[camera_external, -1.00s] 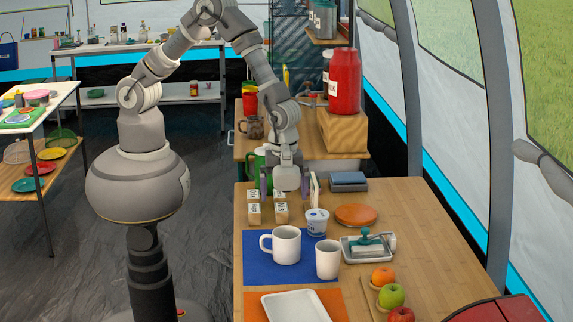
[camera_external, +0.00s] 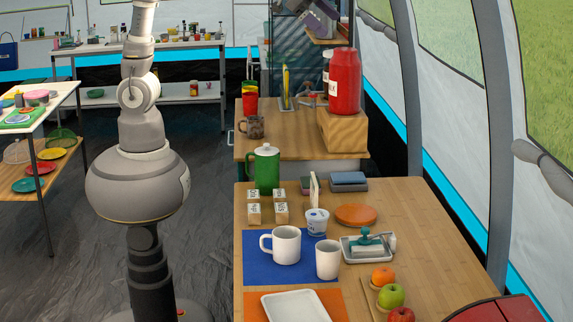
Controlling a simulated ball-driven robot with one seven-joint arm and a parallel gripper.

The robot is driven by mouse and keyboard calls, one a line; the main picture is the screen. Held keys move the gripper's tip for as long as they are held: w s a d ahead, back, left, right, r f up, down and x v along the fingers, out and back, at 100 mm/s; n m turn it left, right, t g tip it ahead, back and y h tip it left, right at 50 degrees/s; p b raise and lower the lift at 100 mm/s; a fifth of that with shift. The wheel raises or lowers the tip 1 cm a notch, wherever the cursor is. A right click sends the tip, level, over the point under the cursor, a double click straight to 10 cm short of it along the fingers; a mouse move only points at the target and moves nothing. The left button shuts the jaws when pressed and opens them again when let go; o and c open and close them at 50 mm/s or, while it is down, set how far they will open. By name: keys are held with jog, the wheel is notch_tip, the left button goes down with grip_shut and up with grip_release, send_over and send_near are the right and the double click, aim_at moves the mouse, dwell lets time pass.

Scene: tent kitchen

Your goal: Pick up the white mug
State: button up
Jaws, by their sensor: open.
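The white mug (camera_external: 286,246) stands upright on the blue mat (camera_external: 262,276), with its handle to the left. A smaller white cup (camera_external: 328,261) stands just to its right, near the mat's right edge; no handle shows on it. The middle of my arm is out of view.
Around the mug are small lettered blocks (camera_external: 253,214), a green pitcher (camera_external: 266,171), a small white-and-blue tub (camera_external: 317,222), a butter dish (camera_external: 367,247) and a white tray (camera_external: 296,306). Fruit (camera_external: 391,296) lies at the right front. The space above the mug is clear.

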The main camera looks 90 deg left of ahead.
jog(key=s+a+r+n+t+b, duration=0.1)
jog(key=s+a+r+n+t, duration=0.1)
jog(key=r, duration=0.5)
jog(key=s+a+r+n+t+y+b, duration=0.1)
jog(key=s+a+r+n+t, duration=0.1)
jog(key=s+a+r, duration=0.3)
jog(key=s+a+r+n+t+b, duration=0.1)
jog(key=s+a+r+n+t, duration=0.1)
jog(key=s+r, duration=0.3)
notch_tip(320, 180, up, 4)
jog(key=shift+a+n, duration=0.4)
jog(key=shift+a, duration=0.45)
